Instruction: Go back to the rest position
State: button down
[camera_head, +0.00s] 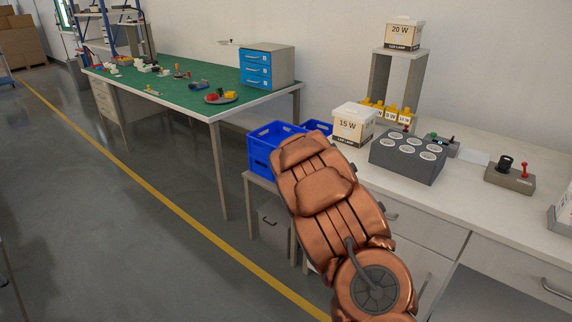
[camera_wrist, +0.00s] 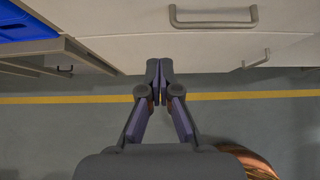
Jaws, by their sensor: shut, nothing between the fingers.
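My gripper (camera_wrist: 160,70) is shut and empty in the wrist view, its fingertips together in front of the bench's pale drawer fronts. A drawer handle (camera_wrist: 213,17) is just above and to the right of the fingertips there. In the head view my copper-coloured arm rises from the lower middle toward the blue crates, and my gripper is hidden behind it.
A blue crate (camera_head: 262,145) stands on a low stand left of the white bench (camera_head: 470,190). On the bench are a 15 W box (camera_head: 352,125), a grey socket block (camera_head: 408,158) and a switch box (camera_head: 510,178). A green-topped table (camera_head: 185,95) stands behind. The floor at left is clear.

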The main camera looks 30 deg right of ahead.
jog(key=s+a+r+m+g+p, duration=0.1)
jog(key=s+a+r+m+p, duration=0.1)
jog(key=s+a+r+m, duration=0.45)
jog(key=s+a+r+m+g+p, duration=0.1)
jog(key=s+a+r+m+g, duration=0.15)
jog(key=s+r+m, duration=0.55)
jog(key=s+a+r+m+y+p, duration=0.2)
jog(key=s+a+r+m+y, duration=0.1)
jog(key=s+a, duration=0.9)
jog(key=s+a+r+m+g+y+p, duration=0.1)
jog(key=s+a+r+m+y+p, duration=0.2)
jog(key=s+a, duration=0.8)
jog(key=a+m+y, duration=0.1)
jog(key=a+y, duration=0.1)
jog(key=a, duration=0.7)
jog(key=shift+s+a+r+y, duration=0.15)
jog(key=shift+s+r+y, duration=0.2)
jog(key=shift+s+y, duration=0.05)
jog(key=shift+m+g, duration=0.25)
